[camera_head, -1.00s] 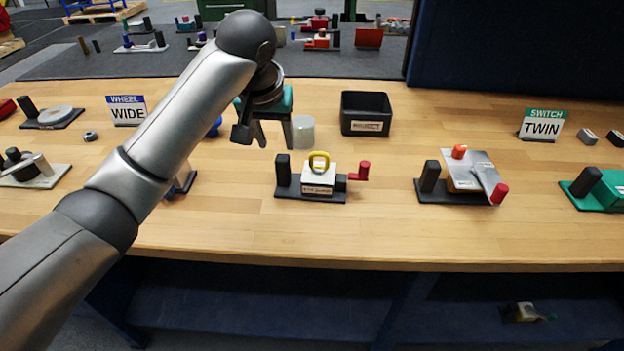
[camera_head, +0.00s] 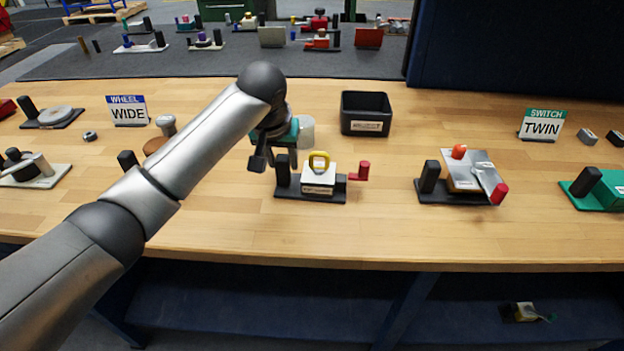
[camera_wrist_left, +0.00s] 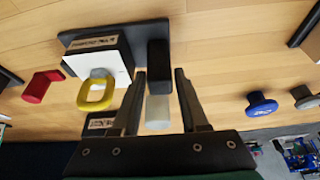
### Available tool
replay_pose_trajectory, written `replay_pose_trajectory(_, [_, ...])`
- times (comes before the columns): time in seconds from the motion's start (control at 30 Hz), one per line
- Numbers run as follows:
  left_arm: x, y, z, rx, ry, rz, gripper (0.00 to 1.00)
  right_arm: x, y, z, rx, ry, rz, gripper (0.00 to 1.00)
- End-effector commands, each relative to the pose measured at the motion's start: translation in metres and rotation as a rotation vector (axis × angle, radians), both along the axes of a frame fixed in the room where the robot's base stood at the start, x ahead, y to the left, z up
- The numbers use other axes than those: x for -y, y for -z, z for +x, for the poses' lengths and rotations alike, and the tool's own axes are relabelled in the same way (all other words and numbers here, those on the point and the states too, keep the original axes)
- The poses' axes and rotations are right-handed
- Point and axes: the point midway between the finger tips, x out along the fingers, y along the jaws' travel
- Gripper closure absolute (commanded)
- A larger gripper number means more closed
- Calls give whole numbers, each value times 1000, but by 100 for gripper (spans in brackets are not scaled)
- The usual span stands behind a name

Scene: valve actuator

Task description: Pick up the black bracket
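The black bracket (camera_head: 325,196) appears to be the dark base plate with an upright black post (camera_head: 283,178) at its left end. It carries a white block (camera_head: 319,181) with a yellow ring and a red handle (camera_head: 363,170). My left gripper (camera_head: 283,153) is just above and behind the post, partly hidden by my arm. In the left wrist view, the open fingers (camera_wrist_left: 161,75) point at the post (camera_wrist_left: 158,58), which shows between their tips. Whether they touch it I cannot tell. My right gripper is not in view.
A black open bin (camera_head: 366,132) stands behind. A device with a metal plate (camera_head: 470,170) sits to the right. Bare wood lies between them.

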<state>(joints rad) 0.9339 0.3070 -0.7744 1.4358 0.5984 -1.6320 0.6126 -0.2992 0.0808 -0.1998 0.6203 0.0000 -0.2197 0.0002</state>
Motion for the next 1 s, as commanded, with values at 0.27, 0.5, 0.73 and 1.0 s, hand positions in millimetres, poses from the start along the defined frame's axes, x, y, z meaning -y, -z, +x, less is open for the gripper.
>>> replay_pose_trajectory(0.27, [0, -1, 0, 0, 0, 0, 89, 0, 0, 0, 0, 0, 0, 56])
replay_pose_trajectory(0.5, [0, -1, 0, 1, 0, 0, 100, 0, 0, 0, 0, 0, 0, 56])
replay_pose_trajectory(0.73, [0, -1, 0, 1, 0, 0, 100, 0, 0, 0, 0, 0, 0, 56])
replay_pose_trajectory(1.0, [0, -1, 0, 1, -1, 0, 100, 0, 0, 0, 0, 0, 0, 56])
